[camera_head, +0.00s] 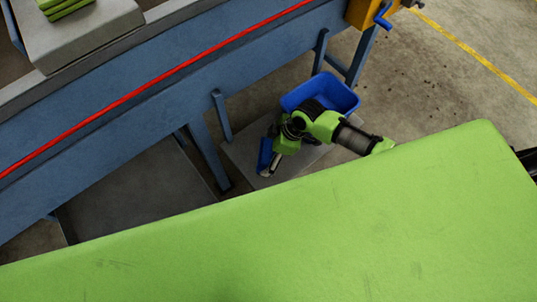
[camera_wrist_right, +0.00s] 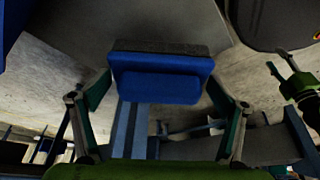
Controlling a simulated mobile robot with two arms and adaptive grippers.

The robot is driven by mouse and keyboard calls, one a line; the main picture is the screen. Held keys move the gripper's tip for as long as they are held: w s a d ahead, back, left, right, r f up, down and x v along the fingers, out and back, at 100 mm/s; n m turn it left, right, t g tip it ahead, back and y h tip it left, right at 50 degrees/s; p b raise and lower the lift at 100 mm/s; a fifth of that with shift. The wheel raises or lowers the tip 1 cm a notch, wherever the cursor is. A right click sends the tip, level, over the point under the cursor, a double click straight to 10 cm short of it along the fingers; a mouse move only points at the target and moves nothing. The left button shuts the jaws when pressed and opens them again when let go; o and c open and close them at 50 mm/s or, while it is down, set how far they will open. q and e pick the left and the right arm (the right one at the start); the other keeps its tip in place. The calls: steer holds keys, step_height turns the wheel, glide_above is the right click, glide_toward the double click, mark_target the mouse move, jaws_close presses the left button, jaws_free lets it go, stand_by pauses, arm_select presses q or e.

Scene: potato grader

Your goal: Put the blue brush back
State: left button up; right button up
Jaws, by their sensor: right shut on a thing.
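The blue brush (camera_head: 265,154) is held low beside the blue frame of the machine. In the right wrist view its blue block (camera_wrist_right: 160,80) lies between the fingers, with a dark strip along its far edge. My right gripper (camera_head: 271,164) is shut on the brush; its two fingers also show on either side of the block in the right wrist view (camera_wrist_right: 160,92). I cannot tell whether the brush touches the grey surface below. My left gripper is not in view.
A blue bin (camera_head: 345,95) stands just behind my right arm, on or beside a grey platform (camera_head: 238,148). The blue machine frame (camera_head: 130,105) with a red line runs along the left. Open concrete floor (camera_head: 440,90) with a yellow line lies to the right.

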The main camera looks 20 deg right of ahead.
steer(key=shift+w+d+f, duration=0.15)
steer(key=shift+w+f, duration=0.25)
steer(key=shift+f, duration=0.05)
steer(key=shift+w+f+b, duration=0.1)
steer(key=shift+f+b, duration=0.2)
steer(key=shift+f, duration=1.3)
steer(key=shift+f, duration=0.1)
steer(key=o, duration=1)
steer(key=shift+c, duration=0.2)
steer(key=shift+d+r, duration=0.15)
steer(key=shift+r, duration=0.2)
steer(key=p+v, duration=0.1)
steer(key=v, duration=1)
steer(key=shift+r, duration=0.25)
